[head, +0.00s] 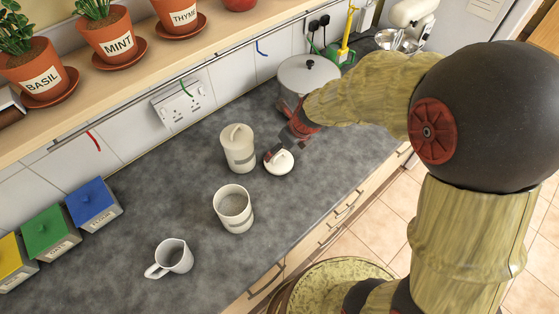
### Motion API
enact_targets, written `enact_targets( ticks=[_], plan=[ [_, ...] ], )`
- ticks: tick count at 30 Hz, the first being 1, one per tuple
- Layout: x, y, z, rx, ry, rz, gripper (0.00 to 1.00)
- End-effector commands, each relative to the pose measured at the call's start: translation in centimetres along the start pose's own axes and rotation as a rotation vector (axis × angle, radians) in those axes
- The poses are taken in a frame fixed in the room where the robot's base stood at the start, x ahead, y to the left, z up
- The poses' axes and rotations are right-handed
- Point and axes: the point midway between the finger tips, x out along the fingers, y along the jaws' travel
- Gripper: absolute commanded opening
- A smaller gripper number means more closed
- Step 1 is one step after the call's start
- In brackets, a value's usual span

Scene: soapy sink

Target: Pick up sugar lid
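A round cream lid with a raised handle (279,163), which I take to be the sugar lid, is on or just above the grey worktop, right of a lidded cream canister (239,150). An open cream canister (233,204) with pale contents stands in front, without a lid. My gripper (281,150) reaches in from the upper right, its dark fingers at the lid's handle. The fingers are small and partly merge with the lid, so I cannot tell whether they are shut on it or only around it.
A white jug (175,256) stands at the front left. Blue (95,205), green (50,231) and yellow (12,257) lidded boxes line the wall. A large lidded pot (304,75) stands behind my gripper. Potted herbs sit on the shelf above. The worktop between the boxes and canisters is clear.

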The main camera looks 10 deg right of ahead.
Motion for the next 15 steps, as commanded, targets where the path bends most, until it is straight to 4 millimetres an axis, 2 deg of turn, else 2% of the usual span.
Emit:
enact_targets(
  ticks=[6,11,15],
  plan=[
    [2.3,0.1,-0.2,0.007,0.003,0.002,0.88],
    [3.4,0.0,-0.3,0.004,0.002,0.001,0.88],
    [5.3,-0.2,-0.6,0.004,0.002,0.002,0.88]
  ],
)
